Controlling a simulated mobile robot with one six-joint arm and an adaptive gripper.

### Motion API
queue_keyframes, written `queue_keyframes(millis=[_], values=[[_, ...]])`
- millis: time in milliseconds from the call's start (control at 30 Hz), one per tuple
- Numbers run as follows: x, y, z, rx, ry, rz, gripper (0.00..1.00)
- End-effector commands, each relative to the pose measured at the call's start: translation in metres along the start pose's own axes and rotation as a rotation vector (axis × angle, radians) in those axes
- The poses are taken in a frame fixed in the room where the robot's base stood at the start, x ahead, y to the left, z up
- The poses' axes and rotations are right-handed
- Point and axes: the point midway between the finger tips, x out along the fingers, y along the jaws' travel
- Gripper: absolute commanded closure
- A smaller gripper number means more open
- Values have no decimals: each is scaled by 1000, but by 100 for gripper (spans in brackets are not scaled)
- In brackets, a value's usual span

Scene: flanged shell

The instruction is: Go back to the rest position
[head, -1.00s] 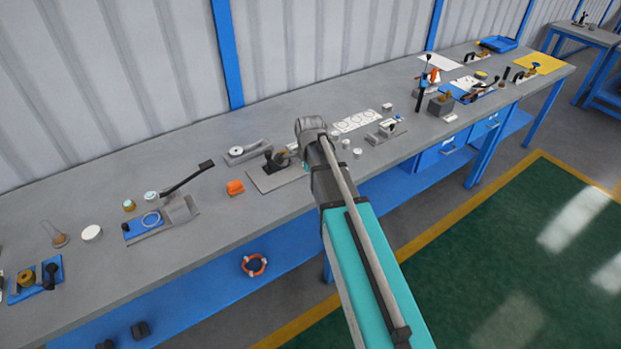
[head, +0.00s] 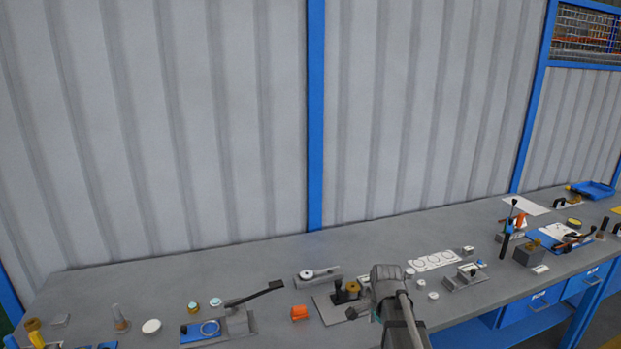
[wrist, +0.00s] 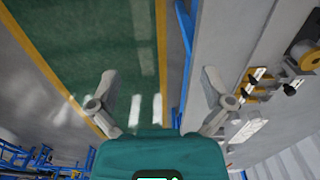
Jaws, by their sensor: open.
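My gripper shows in the wrist view (wrist: 158,95) with its two grey fingers spread wide apart and nothing between them. Beyond the fingers are the green floor and the grey bench edge. In the head view my arm rises from the lower edge in front of the bench, and its grey upper end covers part of the bench top. The fingers cannot be made out in the head view. No flanged shell can be clearly identified.
The long grey workbench (head: 130,285) runs along a corrugated wall. It carries a lever press (head: 238,318), an orange block (head: 299,312), a black-knobbed fixture (head: 345,293), a white sheet with circles (head: 433,261) and a blue tray (head: 594,189). The bench's back strip is mostly clear.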

Motion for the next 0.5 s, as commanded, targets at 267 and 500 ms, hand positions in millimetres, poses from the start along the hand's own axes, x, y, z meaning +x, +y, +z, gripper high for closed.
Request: queue_keyframes(millis=[267, 500], values=[[0, 37, 22, -399, 0, 0, 0], [0, 66, 39, -744, 0, 1, 0]])
